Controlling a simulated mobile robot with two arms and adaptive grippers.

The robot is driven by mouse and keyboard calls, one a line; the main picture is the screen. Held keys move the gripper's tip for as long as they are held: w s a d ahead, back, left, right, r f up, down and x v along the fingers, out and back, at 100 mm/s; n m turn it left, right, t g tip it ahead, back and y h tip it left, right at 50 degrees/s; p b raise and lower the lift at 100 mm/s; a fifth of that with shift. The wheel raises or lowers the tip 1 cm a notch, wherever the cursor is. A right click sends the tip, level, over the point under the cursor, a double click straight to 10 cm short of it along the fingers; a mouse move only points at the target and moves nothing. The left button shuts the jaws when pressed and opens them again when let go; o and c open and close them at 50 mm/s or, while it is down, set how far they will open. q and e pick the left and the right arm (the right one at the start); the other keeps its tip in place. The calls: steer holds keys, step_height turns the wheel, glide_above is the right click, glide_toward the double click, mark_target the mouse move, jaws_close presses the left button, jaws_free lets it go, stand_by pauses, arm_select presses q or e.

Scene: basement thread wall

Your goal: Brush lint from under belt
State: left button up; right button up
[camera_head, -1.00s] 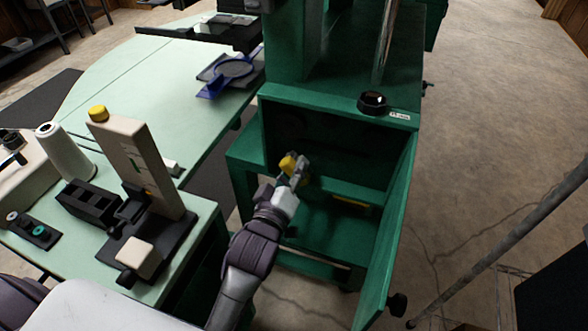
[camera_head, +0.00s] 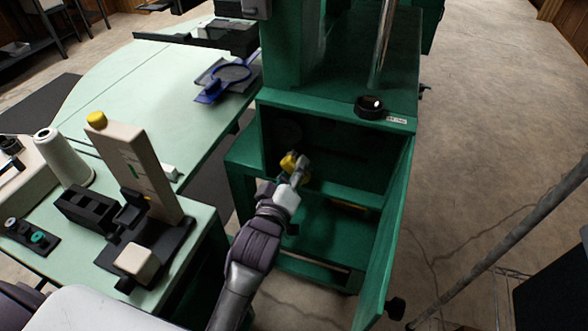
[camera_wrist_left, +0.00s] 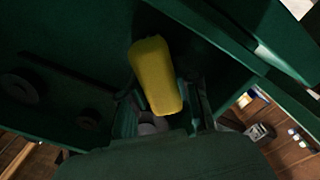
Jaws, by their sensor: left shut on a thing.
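A green machine cabinet (camera_head: 262,165) stands open, its door (camera_head: 388,235) swung out to the right. My left gripper (camera_head: 294,168) is inside the opening, shut on a yellow block-shaped piece (camera_head: 288,162), likely the brush handle. In the left wrist view the yellow piece (camera_wrist_left: 155,75) stands up between the fingers; no bristles show. Dark round discs like pulleys (camera_wrist_left: 20,88) and a dark strip (camera_wrist_left: 65,72) are on the cabinet's inner wall, to the left of the yellow piece. I cannot clearly make out the belt or any lint. My right gripper is not in view.
A pale green table (camera_head: 130,75) with a blue hoop frame (camera_head: 228,73) is at left. A thread cone (camera_head: 62,160) and a beige upright device (camera_head: 142,170) stand nearer. A black knob (camera_head: 369,106) sits on the cabinet top. Open floor (camera_head: 490,130) lies at right.

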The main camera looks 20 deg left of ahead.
mark_target(319, 163)
arm_select(q)
steer(key=shift+w, duration=0.15)
steer(key=shift+d, duration=0.1)
steer(key=shift+d, duration=1.5)
steer(key=shift+s+d, duration=0.25)
steer(key=shift+d, duration=0.3)
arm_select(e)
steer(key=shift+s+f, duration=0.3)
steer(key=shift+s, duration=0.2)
arm_select(q)
steer(key=shift+p, duration=0.3)
steer(key=shift+w, duration=0.1)
steer(key=shift+a+p, duration=0.95)
steer(key=shift+a, duration=0.5)
steer(key=shift+w+a, duration=0.1)
steer(key=shift+a, duration=0.6)
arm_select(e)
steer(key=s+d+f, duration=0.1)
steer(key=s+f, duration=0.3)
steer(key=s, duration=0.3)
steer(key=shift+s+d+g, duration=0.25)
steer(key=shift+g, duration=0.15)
